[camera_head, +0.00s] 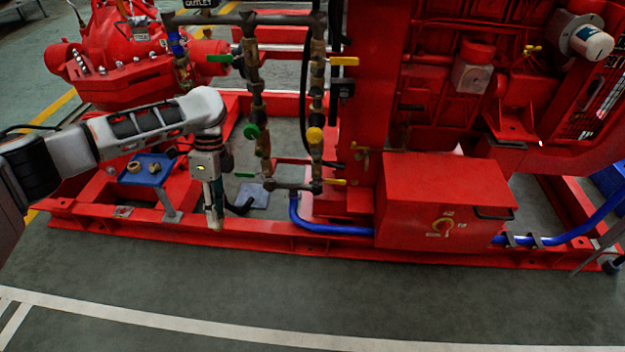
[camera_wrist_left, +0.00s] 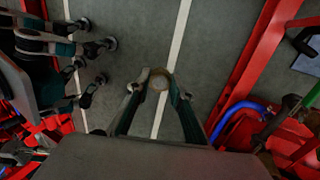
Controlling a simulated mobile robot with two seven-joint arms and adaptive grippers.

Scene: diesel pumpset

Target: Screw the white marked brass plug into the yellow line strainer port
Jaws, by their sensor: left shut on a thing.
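My left gripper (camera_head: 214,222) points down in the head view, left of the two vertical pipe lines. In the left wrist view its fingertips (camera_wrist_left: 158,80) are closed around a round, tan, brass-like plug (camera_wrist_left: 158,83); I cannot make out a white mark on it. In the head view the plug is too small or hidden to tell. The yellow line has a yellow round strainer part (camera_head: 314,134) and yellow valve handles. It stands to the right of my gripper, clearly apart from it. The port opening is not clear. My right gripper is not identifiable in these views.
A blue stand (camera_head: 147,169) with two brass pieces is left of my gripper. The green line's round part (camera_head: 251,131) lies between my gripper and the yellow line. A red box (camera_head: 445,185) stands to the right. The floor in front is clear.

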